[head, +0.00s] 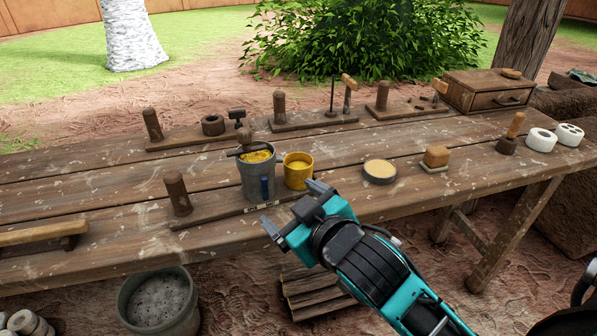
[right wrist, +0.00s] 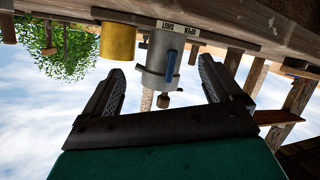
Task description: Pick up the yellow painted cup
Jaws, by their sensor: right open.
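The yellow painted cup (head: 298,170) stands upright on the wooden table, just right of a grey canister (head: 256,178). The cup also shows in the right wrist view (right wrist: 118,42), where the picture is upside down. My right gripper (head: 291,208) is open and empty in front of the table's near edge, on the near side of the cup and canister. In the right wrist view its fingers (right wrist: 160,75) are spread, with the canister between them and the cup towards the left finger. My left gripper is not in view.
The canister has a blue lever (head: 264,187) and an OPEN/SHUT label. A wooden peg (head: 177,193) stands to its left. A round pale-topped tin (head: 380,172) and a brush-like block (head: 436,157) lie to the right. A bucket (head: 158,302) stands below the table.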

